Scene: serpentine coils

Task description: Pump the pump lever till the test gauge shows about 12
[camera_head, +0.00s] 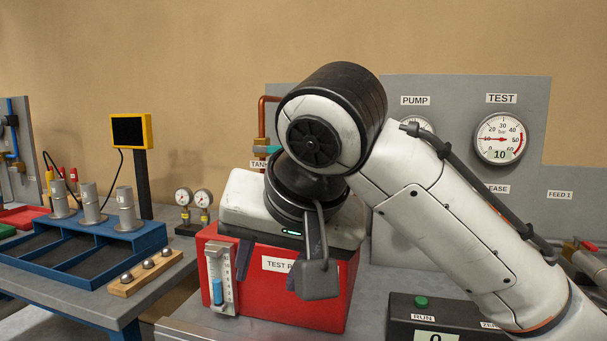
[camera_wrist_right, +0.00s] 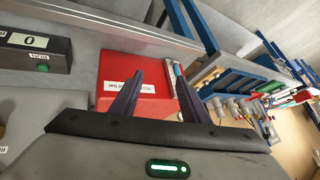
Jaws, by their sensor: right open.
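The test gauge (camera_head: 500,139) is a round white dial on the grey panel under a TEST label. Its needle points left near 10, and the number 10 shows at its bottom. The red test pump box (camera_head: 330,295) stands on the bench, and its top also shows in the right wrist view (camera_wrist_right: 145,105). My right gripper (camera_head: 270,265) is over the front of the box, its two dark fingers pointing down and apart. In the wrist view its fingers (camera_wrist_right: 157,85) are open with nothing between them. I cannot make out the pump lever; my arm covers much of the pump. My left gripper is not visible.
A level tube (camera_head: 219,280) with blue liquid is on the box's left front. A black box (camera_head: 445,318) with a green button stands to the right. The pump gauge (camera_head: 418,124) is mostly hidden by my arm. A blue tray (camera_head: 75,262) with metal cylinders lies left.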

